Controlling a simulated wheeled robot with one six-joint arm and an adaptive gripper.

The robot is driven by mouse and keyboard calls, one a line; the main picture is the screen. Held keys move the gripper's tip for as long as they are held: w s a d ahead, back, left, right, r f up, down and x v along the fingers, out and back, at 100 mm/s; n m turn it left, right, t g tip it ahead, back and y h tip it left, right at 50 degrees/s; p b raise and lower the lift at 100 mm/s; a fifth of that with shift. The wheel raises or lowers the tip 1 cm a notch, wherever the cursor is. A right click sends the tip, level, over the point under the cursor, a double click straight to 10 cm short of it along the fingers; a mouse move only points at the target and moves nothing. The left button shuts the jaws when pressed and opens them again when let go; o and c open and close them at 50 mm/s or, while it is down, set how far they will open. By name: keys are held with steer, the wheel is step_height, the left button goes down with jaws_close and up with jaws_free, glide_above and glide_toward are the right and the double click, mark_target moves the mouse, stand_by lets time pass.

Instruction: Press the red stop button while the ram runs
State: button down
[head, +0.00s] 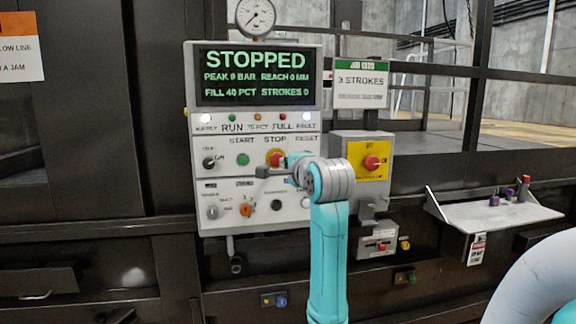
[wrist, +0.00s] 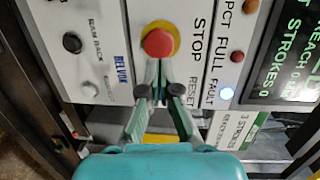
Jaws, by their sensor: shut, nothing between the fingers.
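The red stop button (head: 275,156) on its yellow ring sits under the STOP label on the grey control panel; my arm partly covers it in the head view. In the wrist view the red button (wrist: 158,42) shows almost whole, right beyond my fingertips. My gripper (wrist: 158,66) is shut and empty, its tips overlapping the button's near edge; I cannot tell whether they touch it. In the head view my gripper (head: 285,163) is in front of the panel. The display (head: 255,76) reads STOPPED, reach 0 mm, strokes 0.
The green start button (head: 243,159) is left of the stop button. A second red button (head: 371,162) sits on a yellow-faced box at right. Knobs and an orange selector (head: 246,210) are below. A shelf (head: 495,214) juts out at right. The fault lamp (head: 306,118) glows white.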

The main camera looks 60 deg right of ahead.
steer(key=v, duration=0.9)
stand_by(0.5)
steer(key=w+a+f+n+t+y, duration=0.1)
steer(key=w+a+f+n, duration=0.25)
steer(key=f, duration=0.65)
steer(key=w+a+f+n+y, duration=0.2)
steer(key=w+a+f, duration=0.25)
steer(key=f, duration=0.55)
steer(key=s+a+f+n+y, duration=0.25)
steer(key=a+f+n, duration=0.35)
steer(key=a+f, duration=0.85)
steer(key=s+a+f+n+t+y, duration=0.1)
steer(key=s+a+f+n+y, duration=0.2)
steer(key=s+a+f+n, duration=0.7)
steer(key=s+a+f+n+y, duration=0.1)
steer(key=s+a, duration=0.3)
steer(key=s, duration=0.6)
steer(key=s+a+f+n+y, duration=0.1)
steer(key=s+a+n, duration=0.2)
steer(key=s, duration=0.8)
steer(key=shift+a+f+n+y, duration=0.3)
steer(key=shift+a+n+y, duration=0.05)
steer(key=shift+a, duration=0.15)
